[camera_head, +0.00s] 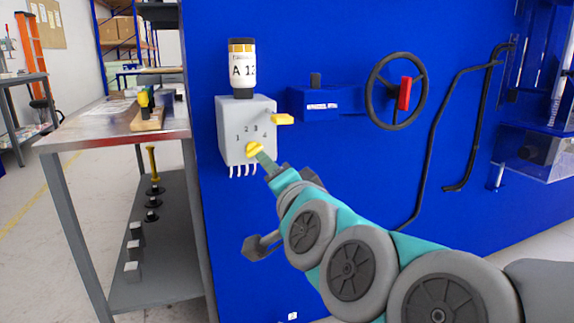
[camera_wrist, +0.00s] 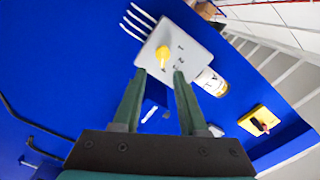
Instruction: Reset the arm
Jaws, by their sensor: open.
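My arm (camera_head: 345,262), teal and grey, reaches from the lower right toward a grey box on the blue panel. My gripper (camera_head: 266,163) is at the front of this box, close to its yellow knob (camera_head: 254,149). In the wrist view my gripper (camera_wrist: 160,74) is open, its two green fingers apart with nothing held between them. The yellow knob (camera_wrist: 163,55) shows just beyond the fingertips, roughly in line with the gap. I cannot tell whether a finger touches the knob.
The grey box (camera_head: 232,125) carries numbers, a yellow side lever (camera_head: 283,119), white prongs below and a labelled bottle (camera_head: 242,70) on top. A black handwheel (camera_head: 397,92) and bent black rods (camera_head: 430,140) are right. A metal table (camera_head: 90,130) stands left.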

